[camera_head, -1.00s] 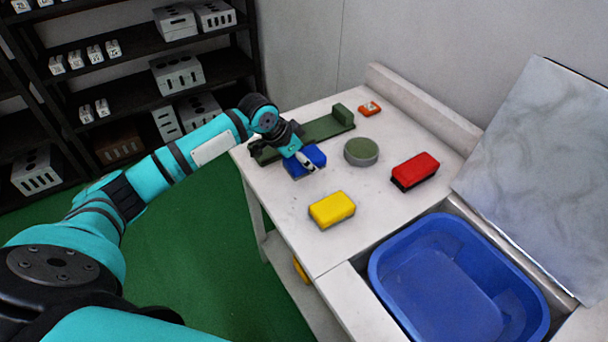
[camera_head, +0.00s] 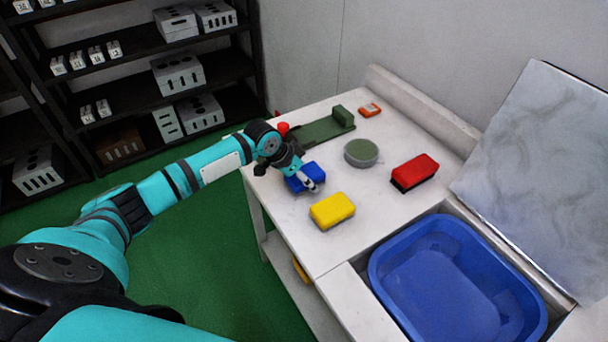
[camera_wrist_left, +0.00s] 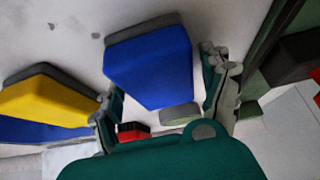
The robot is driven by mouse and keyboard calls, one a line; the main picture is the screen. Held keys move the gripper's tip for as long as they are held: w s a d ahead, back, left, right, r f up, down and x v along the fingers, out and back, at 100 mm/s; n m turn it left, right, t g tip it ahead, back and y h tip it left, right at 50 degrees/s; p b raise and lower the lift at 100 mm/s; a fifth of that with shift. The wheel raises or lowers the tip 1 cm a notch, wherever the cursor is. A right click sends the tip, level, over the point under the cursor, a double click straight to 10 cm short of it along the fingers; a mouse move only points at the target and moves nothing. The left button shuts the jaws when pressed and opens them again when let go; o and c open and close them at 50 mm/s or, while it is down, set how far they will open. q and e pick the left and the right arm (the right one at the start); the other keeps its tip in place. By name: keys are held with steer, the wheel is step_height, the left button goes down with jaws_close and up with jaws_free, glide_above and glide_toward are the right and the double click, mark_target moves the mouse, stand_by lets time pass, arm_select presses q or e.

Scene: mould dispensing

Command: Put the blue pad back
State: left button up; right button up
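The blue pad (camera_head: 296,184) with a grey underside lies on the white table, left of centre, near the yellow pad (camera_head: 333,209). My left gripper (camera_head: 312,186) is over the blue pad and hides part of it. In the left wrist view the blue pad (camera_wrist_left: 150,65) shows between and beyond the spread fingers, with a visible gap to the right finger; whether the left finger touches it is unclear. The left gripper is open. The yellow pad (camera_wrist_left: 45,95) also shows there, at left. My right gripper is not in view.
A green holder (camera_head: 322,130) lies behind my gripper, with a red knob (camera_head: 283,128) at its near end. A round grey-green dish (camera_head: 361,151), a red pad (camera_head: 415,170) and an orange item (camera_head: 369,109) stand on the table. A blue basin (camera_head: 378,265) is at front right.

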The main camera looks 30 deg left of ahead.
arm_select(q)
steer(key=shift+o, duration=0.2)
steer(key=shift+r, duration=0.2)
steer(key=b+v, duration=0.1)
steer(key=v, duration=1.1)
steer(key=shift+f, duration=0.1)
